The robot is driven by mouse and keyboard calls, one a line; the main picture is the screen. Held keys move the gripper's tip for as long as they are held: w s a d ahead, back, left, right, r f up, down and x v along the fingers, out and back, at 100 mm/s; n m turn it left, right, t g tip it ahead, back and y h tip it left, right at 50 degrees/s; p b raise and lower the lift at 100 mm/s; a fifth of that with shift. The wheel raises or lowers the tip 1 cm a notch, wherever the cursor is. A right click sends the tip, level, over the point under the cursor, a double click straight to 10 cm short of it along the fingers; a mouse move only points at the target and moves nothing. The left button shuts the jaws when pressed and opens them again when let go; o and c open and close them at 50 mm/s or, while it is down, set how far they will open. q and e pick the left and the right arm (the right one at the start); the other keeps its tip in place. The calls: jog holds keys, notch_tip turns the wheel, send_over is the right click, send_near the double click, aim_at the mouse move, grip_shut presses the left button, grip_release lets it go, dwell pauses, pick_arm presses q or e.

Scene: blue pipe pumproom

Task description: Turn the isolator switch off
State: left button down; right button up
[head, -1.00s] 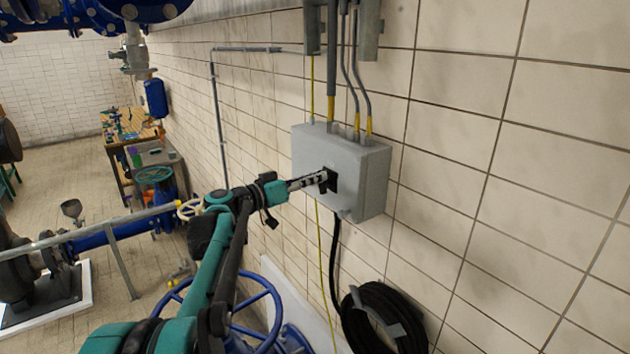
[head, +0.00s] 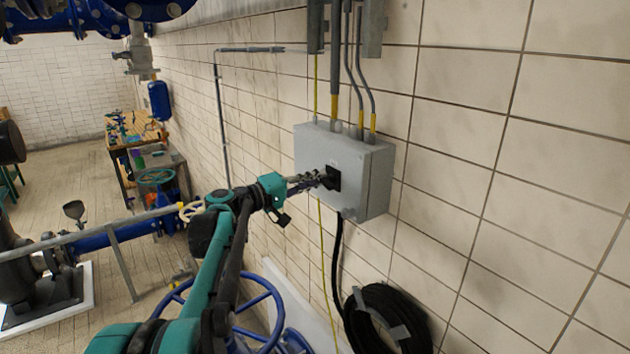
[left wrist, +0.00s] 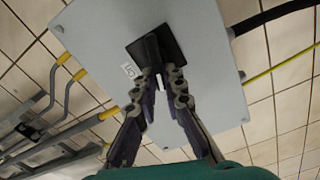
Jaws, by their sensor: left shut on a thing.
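The isolator switch is a black handle on a black square plate (head: 333,178) on the front of a grey box (head: 372,180) fixed to the tiled wall. My left gripper (head: 322,179) reaches it from the left in the head view. In the left wrist view the left gripper (left wrist: 163,75) has its fingertips at the black handle (left wrist: 151,49), shut on it and partly hiding it. A small white label (left wrist: 129,71) sits beside the plate. My right gripper is not in view.
Conduits with yellow ends (head: 361,120) enter the box top. A black cable coil (head: 385,320) hangs below on the wall. A blue handwheel (head: 262,300) and a grey rail (head: 100,233) stand at the lower left. The wall right of the box is clear.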

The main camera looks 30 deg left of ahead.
pick_arm(q)
jog(key=shift+f+n, duration=0.3)
jog(key=shift+n, duration=1)
jog(key=c, duration=1.6)
grip_release()
jog(key=shift+w+d, duration=0.1)
jog(key=v, duration=1.2)
